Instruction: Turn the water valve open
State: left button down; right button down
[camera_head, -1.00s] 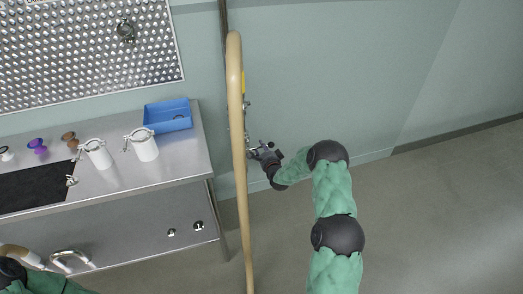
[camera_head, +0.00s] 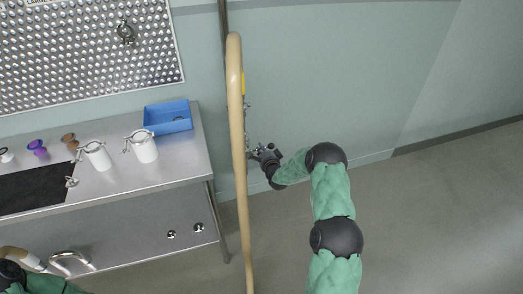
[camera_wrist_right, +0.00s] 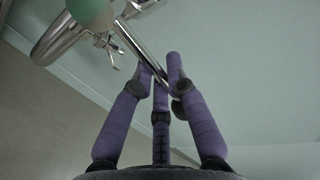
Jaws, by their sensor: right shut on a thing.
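The water valve shows in the right wrist view as steel pipework (camera_wrist_right: 62,32) with a thin steel lever (camera_wrist_right: 136,47) slanting down to my fingers. A pale green ball-shaped part (camera_wrist_right: 92,12) sits beside it at the top edge. My right gripper (camera_head: 256,152) is at the wall pipe, just right of the tan hose, which hides part of the valve in the head view. Its purple fingers (camera_wrist_right: 163,72) are shut on the lever's end. My left gripper (camera_head: 10,270) is cut off at the lower left, by a tan hose end with a steel fitting; its fingers do not show clearly.
A tan hose (camera_head: 236,120) hangs in front of the wall pipe. Left of it, a steel table (camera_head: 185,165) bears a blue tray (camera_head: 167,118), two white clamped vessels (camera_head: 145,147) and small coloured parts. The floor (camera_head: 430,220) at the right is clear.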

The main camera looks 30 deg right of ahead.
aim_at(247, 150)
jog(key=r+n, duration=0.1)
jog(key=r+n+h+b, duration=0.1)
jog(key=n, duration=0.1)
jog(key=shift+a+r, duration=0.2)
jog(key=shift+r, duration=0.1)
jog(key=r+n, duration=0.1)
jog(key=n, duration=0.1)
jog(key=a+r+n+h+b, duration=0.1)
jog(key=n, duration=0.1)
jog(key=shift+w+a+r, duration=0.15)
jog(key=shift+w, duration=0.05)
jog(key=n, duration=0.1)
jog(key=a+r+n, duration=0.1)
jog(key=n+b, duration=0.1)
jog(key=shift+w+a+r+h, duration=0.2)
jog(key=shift+a+r+h, duration=0.05)
jog(key=shift+a+h, duration=0.15)
jog(key=shift+w+a+r+n+t+h+b, duration=0.1)
jog(key=shift+a+r+n+t+h+b, duration=0.1)
jog(key=shift+a+n, duration=0.45)
jog(key=shift+w+a+r+n+t+h+b, duration=0.15)
jog(key=shift+a+n+b, duration=0.1)
jog(key=shift+n, duration=0.75)
jog(key=shift+w+a+r+n+t+h+b, duration=0.1)
jog(key=shift+a+r+n+h+b, duration=0.1)
jog(key=shift+a+n, duration=0.45)
jog(key=shift+d, duration=0.15)
jog(key=shift+n, duration=0.3)
jog(key=c, duration=1.2)
grip_release()
